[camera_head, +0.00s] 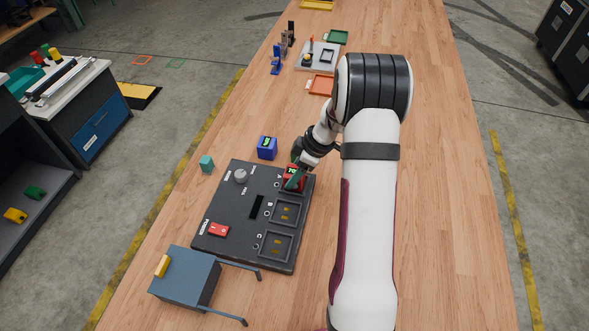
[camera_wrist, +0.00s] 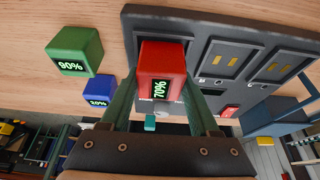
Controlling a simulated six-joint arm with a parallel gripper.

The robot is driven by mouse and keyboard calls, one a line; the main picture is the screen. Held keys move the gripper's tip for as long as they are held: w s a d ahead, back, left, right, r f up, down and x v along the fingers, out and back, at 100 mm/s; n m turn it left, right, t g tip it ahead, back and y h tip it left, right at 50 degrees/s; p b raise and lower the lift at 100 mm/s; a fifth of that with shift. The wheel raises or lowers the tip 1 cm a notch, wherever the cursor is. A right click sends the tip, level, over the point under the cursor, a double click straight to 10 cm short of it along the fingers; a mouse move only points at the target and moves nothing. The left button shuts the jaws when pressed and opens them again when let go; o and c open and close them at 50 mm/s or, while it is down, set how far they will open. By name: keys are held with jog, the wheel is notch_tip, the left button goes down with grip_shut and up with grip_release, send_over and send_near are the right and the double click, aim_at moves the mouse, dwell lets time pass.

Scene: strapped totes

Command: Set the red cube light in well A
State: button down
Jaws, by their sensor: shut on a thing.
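The red cube light (camera_head: 290,171), with a 70% display, is held over well A (camera_head: 281,187) of the dark panel (camera_head: 222,200). My gripper (camera_head: 294,179) is shut on it, one green finger on each side. In the wrist view the red cube (camera_wrist: 162,58) covers most of well A, whose rim (camera_wrist: 190,46) shows around it. I cannot tell whether the cube touches the well floor. Wells B (camera_head: 288,213) and C (camera_head: 276,246) are empty, with contact pads showing.
A blue cube (camera_head: 267,148) marked 20% and a green cube (camera_wrist: 75,51) marked 90% stand beyond the panel. A teal piece (camera_head: 206,163) stands left of it. The panel has a knob (camera_head: 240,175) and red power switch (camera_head: 218,230). A blue-grey box (camera_head: 185,276) with rods stands in front.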

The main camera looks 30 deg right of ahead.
jog(key=shift+c, duration=0.2)
grip_release()
jog(key=shift+o, duration=0.2)
jog(key=shift+r, duration=4.55)
